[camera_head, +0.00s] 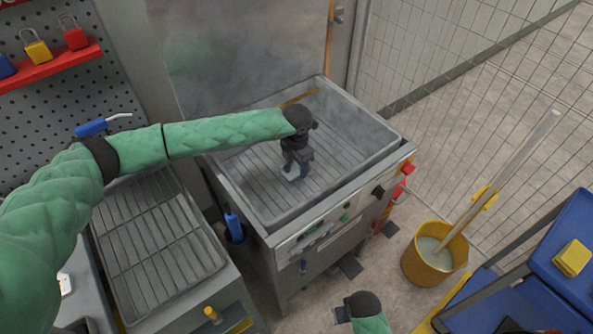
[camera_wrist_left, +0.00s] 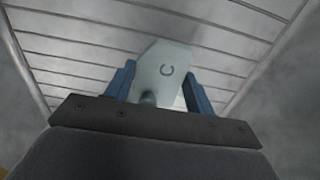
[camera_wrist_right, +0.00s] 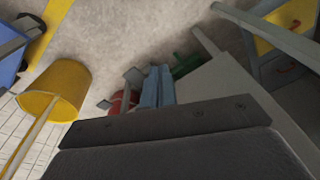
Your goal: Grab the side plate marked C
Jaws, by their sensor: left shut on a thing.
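The side plate (camera_wrist_left: 155,58) is a pale grey-white plate with a dark C-shaped mark, seen in the left wrist view. It sits between the blue fingers of my left gripper (camera_wrist_left: 160,82), which is shut on it. In the head view the plate (camera_head: 290,173) shows small and pale at the tip of my left gripper (camera_head: 297,170), over the slatted floor of the metal basin (camera_head: 262,203). I cannot tell whether it touches the floor. My right gripper (camera_wrist_right: 158,88) is empty, its blue fingers together, low in front of the machine.
A ribbed drying rack (camera_head: 150,245) stands left of the basin. A yellow bucket (camera_head: 425,265) with a pole leaning in it stands at the right, near a blue cart (camera_head: 565,235). Wire fencing closes the back right.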

